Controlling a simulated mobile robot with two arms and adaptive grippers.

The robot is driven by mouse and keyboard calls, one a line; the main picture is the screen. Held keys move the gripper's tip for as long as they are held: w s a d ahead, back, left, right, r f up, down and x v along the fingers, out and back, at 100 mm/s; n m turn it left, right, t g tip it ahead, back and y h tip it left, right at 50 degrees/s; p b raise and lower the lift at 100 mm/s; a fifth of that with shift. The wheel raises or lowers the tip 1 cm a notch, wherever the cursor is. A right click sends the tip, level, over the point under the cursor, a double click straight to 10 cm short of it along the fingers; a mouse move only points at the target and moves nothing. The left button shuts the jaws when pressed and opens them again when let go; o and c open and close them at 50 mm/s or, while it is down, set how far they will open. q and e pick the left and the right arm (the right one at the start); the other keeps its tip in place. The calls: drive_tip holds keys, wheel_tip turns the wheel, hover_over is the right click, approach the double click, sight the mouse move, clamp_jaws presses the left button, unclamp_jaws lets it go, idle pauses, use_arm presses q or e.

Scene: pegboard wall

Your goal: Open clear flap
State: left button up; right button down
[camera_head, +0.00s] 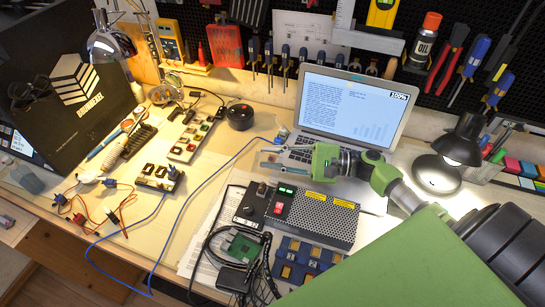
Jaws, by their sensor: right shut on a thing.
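I cannot make out the clear flap at this size; anything transparent blends into its background. A grey perforated power box (322,222) lies on the table in front of the laptop. It has a lit green switch (287,190), a red switch (278,208) and yellow labels. My right gripper (270,160) reaches in from the right, behind the box's left end in the picture and over the laptop's front left corner. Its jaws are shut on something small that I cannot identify. My left gripper is not in view.
An open laptop (353,105) stands behind my right gripper. A black lamp (460,142) is at right. Blue modules (303,262), cables and a green circuit board (245,246) crowd the front. A blue cable crosses the table. Tools hang on the black pegboard. Bare table shows at left centre.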

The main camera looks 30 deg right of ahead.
drive_tip(key=n, duration=0.1)
drive_tip(key=s+n, duration=0.1)
drive_tip(key=shift+a+n+g+h, duration=0.3)
drive_tip(key=shift+a, duration=0.05)
drive_tip(key=c, duration=2)
unclamp_jaws()
drive_tip(key=shift+w, duration=0.1)
drive_tip(key=shift+w+d+r, duration=0.1)
drive_tip(key=shift+r, duration=0.15)
drive_tip(key=v, duration=1.2)
